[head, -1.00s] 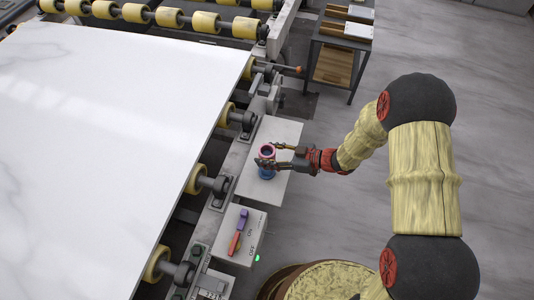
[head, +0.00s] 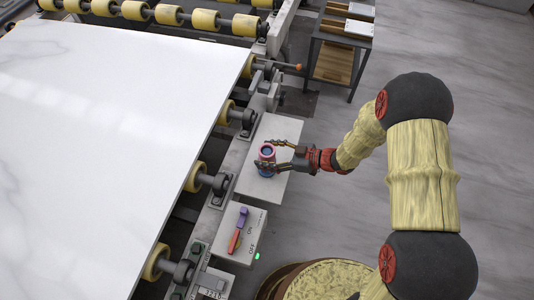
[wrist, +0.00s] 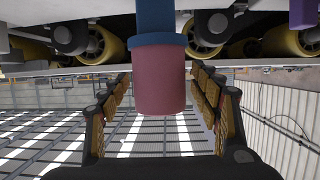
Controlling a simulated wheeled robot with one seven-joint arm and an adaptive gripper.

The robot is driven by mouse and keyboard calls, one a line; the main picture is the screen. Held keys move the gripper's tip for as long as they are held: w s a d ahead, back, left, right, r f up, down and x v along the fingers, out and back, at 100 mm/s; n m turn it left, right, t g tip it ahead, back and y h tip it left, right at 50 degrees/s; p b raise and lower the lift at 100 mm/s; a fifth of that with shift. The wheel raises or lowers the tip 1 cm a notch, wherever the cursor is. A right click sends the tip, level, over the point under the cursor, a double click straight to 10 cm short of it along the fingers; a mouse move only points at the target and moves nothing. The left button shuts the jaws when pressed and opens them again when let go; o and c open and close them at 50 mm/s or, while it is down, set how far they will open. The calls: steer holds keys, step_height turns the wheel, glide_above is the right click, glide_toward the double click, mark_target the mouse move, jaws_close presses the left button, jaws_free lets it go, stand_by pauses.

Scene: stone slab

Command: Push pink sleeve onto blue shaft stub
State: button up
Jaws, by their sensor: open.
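The pink sleeve (head: 266,153) stands upright around the upper part of the blue shaft stub (head: 266,172) on the light plate beside the conveyor. In the wrist view the scene appears upside down; the pink sleeve (wrist: 159,90) meets a wider blue collar of the stub (wrist: 157,40), with no gap seen between them. Blue shows inside the sleeve's top opening in the head view. My gripper (head: 265,154) is open, one finger on each side of the sleeve. In the wrist view there is clear space between each finger and the sleeve.
A large white stone slab (head: 110,110) lies on yellow rollers at the left. A switch box (head: 238,235) with a red and purple lever stands nearer than the plate (head: 275,128). A dark shelf cart (head: 340,55) stands at the back. The floor at the right is clear.

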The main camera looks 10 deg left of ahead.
stand_by(0.3)
steer(key=v, duration=1.2)
steer(key=shift+w, duration=0.1)
